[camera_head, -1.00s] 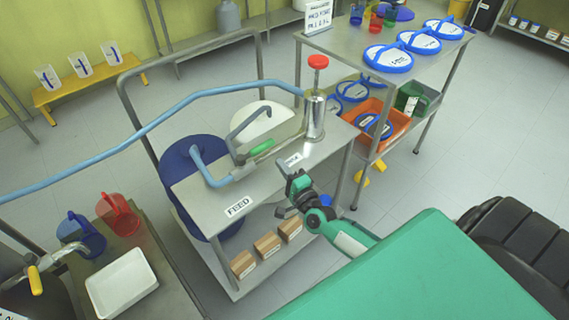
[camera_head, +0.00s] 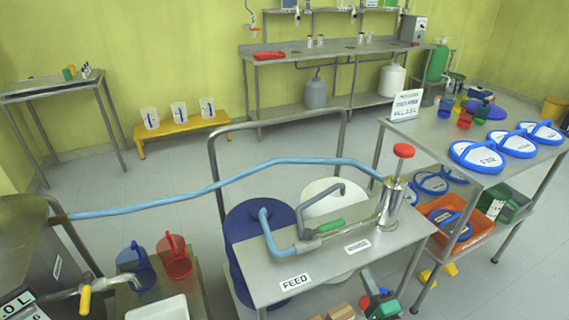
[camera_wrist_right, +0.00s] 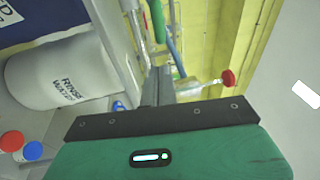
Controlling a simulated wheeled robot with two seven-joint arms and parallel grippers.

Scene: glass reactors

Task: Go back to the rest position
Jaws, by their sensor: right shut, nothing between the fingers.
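My right gripper (camera_head: 377,297) is green and dark. It shows at the bottom edge of the head view, in front of the steel cart (camera_head: 262,275) marked FEED and below its top. In the right wrist view its narrow dark fingers (camera_wrist_right: 158,86) are closed together with nothing between them. The rest of the right arm is out of the head view. My left gripper is not in view.
On the cart stand a metal cylinder with a red knob (camera_head: 403,150) and a valve with a green handle (camera_head: 331,225). A blue hose (camera_head: 220,185) runs left. A shelf cart (camera_head: 430,130) stands right. A white drum (camera_wrist_right: 60,75) shows in the wrist view.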

